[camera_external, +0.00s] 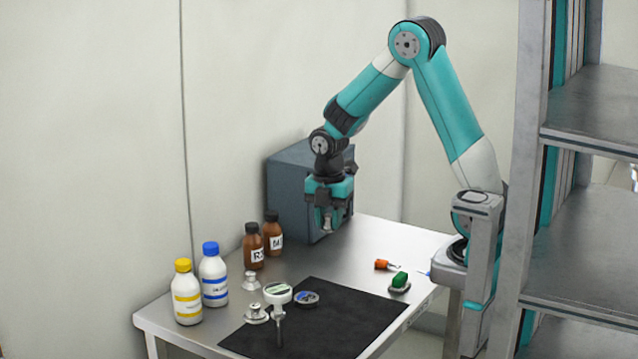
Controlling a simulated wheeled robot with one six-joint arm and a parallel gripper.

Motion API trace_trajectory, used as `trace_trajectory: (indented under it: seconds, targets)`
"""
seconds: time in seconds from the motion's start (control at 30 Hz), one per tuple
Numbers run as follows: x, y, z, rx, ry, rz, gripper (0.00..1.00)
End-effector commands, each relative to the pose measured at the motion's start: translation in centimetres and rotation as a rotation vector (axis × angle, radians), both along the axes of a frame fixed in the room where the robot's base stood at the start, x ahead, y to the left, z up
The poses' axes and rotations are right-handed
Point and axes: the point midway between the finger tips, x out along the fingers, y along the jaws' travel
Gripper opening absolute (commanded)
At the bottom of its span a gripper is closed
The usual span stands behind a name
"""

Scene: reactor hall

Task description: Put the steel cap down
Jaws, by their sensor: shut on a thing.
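My gripper (327,213) points down above the back part of the steel table and is shut on a small, shiny steel cap (328,227). The cap is held in the air, apart from the tabletop, and its upper part is hidden between the fingers. The table (370,245) has bare metal below and to the right of my gripper.
A blue-grey box (290,200) stands close behind my gripper. Two brown bottles (254,248), a blue-capped bottle (213,277) and a yellow-capped bottle (186,295) stand left.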

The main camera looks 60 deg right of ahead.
Motion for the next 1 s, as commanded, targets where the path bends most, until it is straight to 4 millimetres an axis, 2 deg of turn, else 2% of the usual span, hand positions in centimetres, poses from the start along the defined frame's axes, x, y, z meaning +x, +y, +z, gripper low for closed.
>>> trace_trajectory:
  seconds: [0.03, 0.2, 0.3, 0.4, 0.47, 0.57, 0.9, 1.0]
  targets:
    - [2.0, -1.8, -1.1, -0.001, -0.004, -0.001, 0.03]
    - [6.3, -7.2, -0.6, -0.003, 0.000, 0.036, 0.03]
    - [7.7, -9.6, -0.2, -0.002, 0.003, 0.053, 0.03]
    - [8.3, -11.1, 0.2, -0.002, 0.005, 0.063, 0.03]
    - [8.5, -11.5, -0.1, -0.001, 0.007, 0.067, 0.03]
    - [8.5, -11.7, -1.7, 0.001, 0.012, 0.071, 0.03]
    - [8.4, -11.6, -11.1, 0.002, 0.013, 0.070, 0.03]
    - [8.5, -11.6, -13.3, 0.001, 0.011, 0.070, 0.03]
